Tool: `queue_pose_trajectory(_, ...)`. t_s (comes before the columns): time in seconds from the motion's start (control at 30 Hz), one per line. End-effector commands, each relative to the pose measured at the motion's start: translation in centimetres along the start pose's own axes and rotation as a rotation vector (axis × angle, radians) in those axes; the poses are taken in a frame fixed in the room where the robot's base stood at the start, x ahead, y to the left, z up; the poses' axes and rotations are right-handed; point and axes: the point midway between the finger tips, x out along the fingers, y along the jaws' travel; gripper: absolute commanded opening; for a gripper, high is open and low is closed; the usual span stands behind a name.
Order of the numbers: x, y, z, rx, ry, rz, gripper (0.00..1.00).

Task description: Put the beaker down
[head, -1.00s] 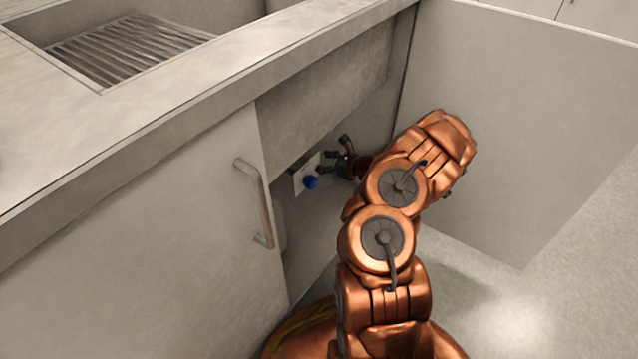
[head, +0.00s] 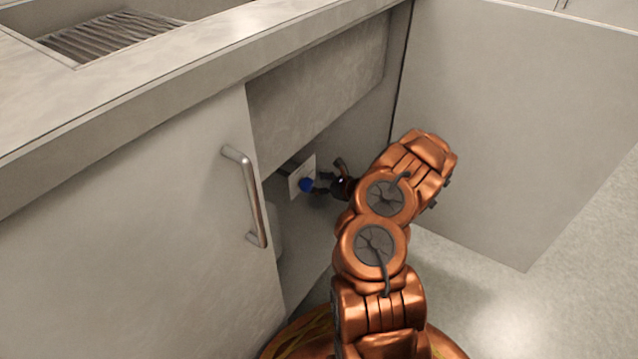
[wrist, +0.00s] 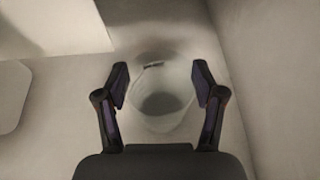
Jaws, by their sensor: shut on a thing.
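The beaker (wrist: 165,104) is a clear, round glass vessel, seen from above in the wrist view. My gripper (wrist: 160,86) is shut on it, with one dark finger at each side of the glass. In the head view my gripper (head: 328,178) is inside the open cabinet under the counter. The glass cannot be made out clearly there. Whether its base touches the cabinet floor cannot be told.
A blue round thing (head: 306,185) and a white panel (head: 301,170) are close to my gripper. The cabinet's open door (head: 510,130) stands to the right. A closed door with a metal handle (head: 254,200) is left. The counter (head: 190,85) is above.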

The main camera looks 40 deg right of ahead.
Motion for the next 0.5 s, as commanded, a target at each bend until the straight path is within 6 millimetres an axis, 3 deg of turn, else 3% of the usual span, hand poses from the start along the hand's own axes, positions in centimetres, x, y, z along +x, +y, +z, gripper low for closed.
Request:
queue_pose_trajectory(0.03, 0.08, 0.04, -0.16, 0.0, 0.001, 0.001, 0.05)
queue_pose_trajectory(0.07, 0.05, 0.02, -0.12, 0.0, 0.0, 0.0, 0.72)
queue_pose_trajectory(0.27, 0.04, 0.02, -0.08, 0.0, 0.0, 0.0, 0.92)
queue_pose_trajectory(0.5, 0.03, 0.01, -0.08, 0.0, 0.0, 0.0, 0.94)
